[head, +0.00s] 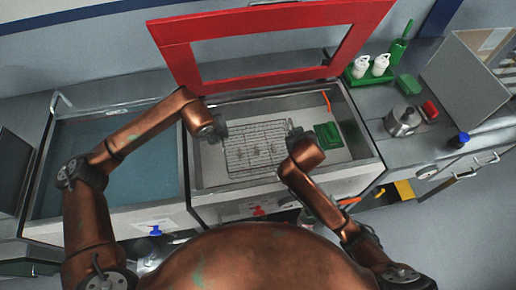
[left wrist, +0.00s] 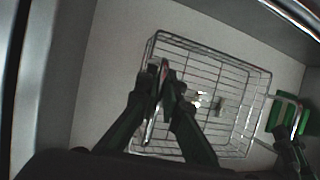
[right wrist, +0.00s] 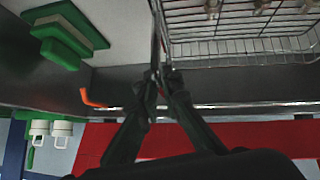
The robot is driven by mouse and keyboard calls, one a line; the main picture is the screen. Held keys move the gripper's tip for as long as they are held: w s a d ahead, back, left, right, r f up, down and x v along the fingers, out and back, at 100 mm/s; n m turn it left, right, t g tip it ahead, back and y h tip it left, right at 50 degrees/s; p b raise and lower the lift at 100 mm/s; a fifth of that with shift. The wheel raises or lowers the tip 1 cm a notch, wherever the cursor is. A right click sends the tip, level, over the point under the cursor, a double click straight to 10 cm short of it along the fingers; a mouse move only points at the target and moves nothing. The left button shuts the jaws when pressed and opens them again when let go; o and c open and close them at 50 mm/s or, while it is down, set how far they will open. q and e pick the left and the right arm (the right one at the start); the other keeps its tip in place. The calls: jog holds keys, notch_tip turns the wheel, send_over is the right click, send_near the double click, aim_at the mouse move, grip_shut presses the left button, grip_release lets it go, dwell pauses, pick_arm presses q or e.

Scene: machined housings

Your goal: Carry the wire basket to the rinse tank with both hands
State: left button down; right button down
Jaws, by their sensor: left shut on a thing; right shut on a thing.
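The wire basket (head: 256,158) is inside the white-walled tank (head: 345,178) under the raised red-framed lid, with a few small parts in it. My left gripper (head: 216,130) is shut on the handle at the basket's left end; the left wrist view shows its fingers (left wrist: 166,88) around the wire loop. My right gripper (head: 296,136) is shut on the handle at the right end, also in the right wrist view (right wrist: 162,78). I cannot tell whether the basket touches the tank floor. The tank with blue-grey liquid (head: 105,150), apparently the rinse tank, is to the left.
A wall separates the two tanks. The red lid frame (head: 270,80) stands open behind the basket. A green block (head: 328,136) lies right of the basket in the tank. A metal pot (head: 403,121) and white bottles (head: 380,64) stand on the right counter.

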pick_arm(q)
jog(key=shift+w+r, duration=0.1)
jog(key=shift+r, duration=0.05)
pick_arm(e)
jog(key=shift+r, duration=0.15)
dwell(0.4)
